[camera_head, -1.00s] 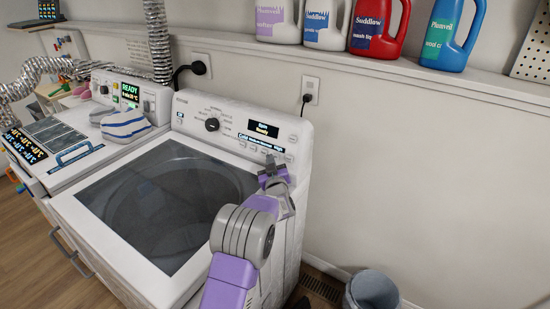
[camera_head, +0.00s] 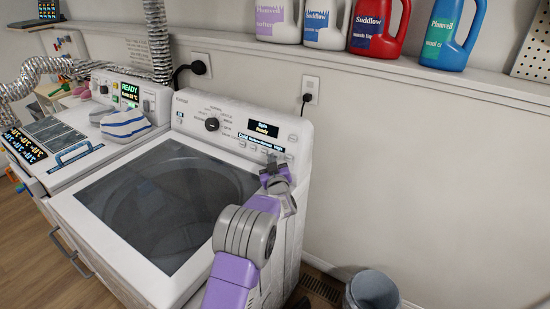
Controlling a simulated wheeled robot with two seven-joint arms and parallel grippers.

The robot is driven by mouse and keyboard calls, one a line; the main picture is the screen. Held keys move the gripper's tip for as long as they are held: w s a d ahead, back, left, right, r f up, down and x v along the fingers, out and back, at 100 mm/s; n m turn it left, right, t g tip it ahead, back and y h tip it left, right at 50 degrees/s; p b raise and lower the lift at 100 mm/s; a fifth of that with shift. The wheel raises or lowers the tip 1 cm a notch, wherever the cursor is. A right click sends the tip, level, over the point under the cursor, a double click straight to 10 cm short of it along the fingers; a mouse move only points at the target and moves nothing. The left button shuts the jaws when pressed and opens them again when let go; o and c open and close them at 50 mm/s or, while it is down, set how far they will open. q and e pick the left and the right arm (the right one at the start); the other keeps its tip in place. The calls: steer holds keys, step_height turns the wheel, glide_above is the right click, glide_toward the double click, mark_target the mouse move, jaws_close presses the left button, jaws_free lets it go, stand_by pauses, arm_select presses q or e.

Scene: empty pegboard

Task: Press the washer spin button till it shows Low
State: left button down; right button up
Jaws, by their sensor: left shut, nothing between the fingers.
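The white washer (camera_head: 95,225) has a dark glass lid and a slanted control panel at its back. The panel carries a round dial (camera_head: 212,125) and a small display (camera_head: 264,128) with two lines of text, the lower one like "Ready". Below it runs a lit strip of settings (camera_head: 256,140) starting with "Cold" and ending in what looks like "High", with a row of small buttons (camera_head: 254,147) under it. My left gripper (camera_head: 271,163) is shut and empty, just in front of the right end of that row. It hides some buttons; contact cannot be told. My right gripper is not in view.
A dryer (camera_head: 120,152) with a "READY" display and a striped cloth (camera_head: 124,124) on top stands to the left. A shelf (camera_head: 330,58) with detergent bottles (camera_head: 376,28) runs along the wall above. A grey bin (camera_head: 372,292) stands on the floor at the right.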

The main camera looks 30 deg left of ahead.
arm_select(q)
steer(key=shift+w, duration=0.35)
stand_by(0.6)
steer(key=shift+s, duration=0.15)
steer(key=shift+s+r, duration=0.1)
steer(key=shift+s, duration=0.35)
steer(key=shift+s+r, duration=0.1)
steer(key=shift+s, duration=0.05)
steer(key=shift+s+a+r+b, duration=0.1)
steer(key=shift+s+r+b, duration=0.15)
steer(key=shift+s, duration=0.55)
steer(key=shift+s+a+r+b, duration=0.15)
steer(key=shift+s+r, duration=0.1)
steer(key=shift+s, duration=0.55)
steer(key=shift+s+d+r+b, duration=0.1)
steer(key=shift+s+r+b, duration=0.15)
steer(key=shift+s, duration=0.55)
steer(key=shift+r, duration=0.1)
